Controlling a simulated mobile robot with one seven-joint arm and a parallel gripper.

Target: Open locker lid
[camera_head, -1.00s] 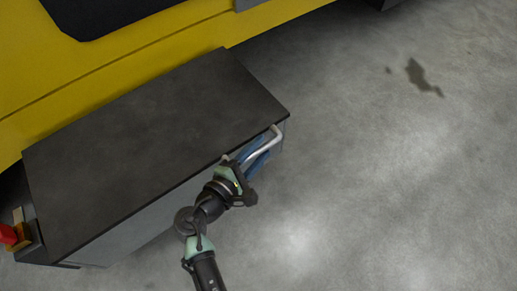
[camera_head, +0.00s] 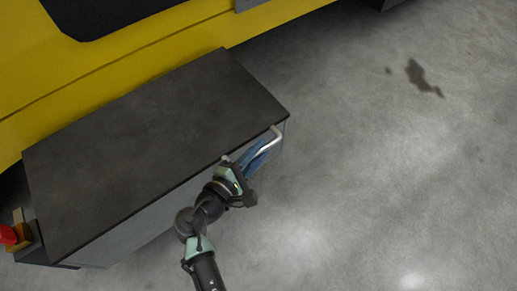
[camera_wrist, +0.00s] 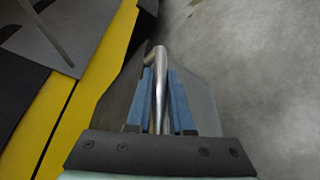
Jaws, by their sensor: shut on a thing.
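The locker (camera_head: 140,235) is a long grey box with a flat dark lid (camera_head: 150,140), and the lid lies down on it. A silver bar handle (camera_head: 272,138) sticks out along the lid's front edge near its right end. My gripper (camera_head: 258,157) reaches it from the front with blue fingers. In the wrist view the handle (camera_wrist: 161,75) runs lengthwise between the two blue fingers of my gripper (camera_wrist: 162,85), which are shut on it. The handle's near end is partly hidden by my gripper in the head view.
A yellow vehicle side (camera_head: 130,60) with a black panel stands right behind the locker. A red and orange object (camera_head: 12,235) sits by the locker's left end. The concrete floor (camera_head: 390,190) to the right is clear, with a dark stain (camera_head: 420,77).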

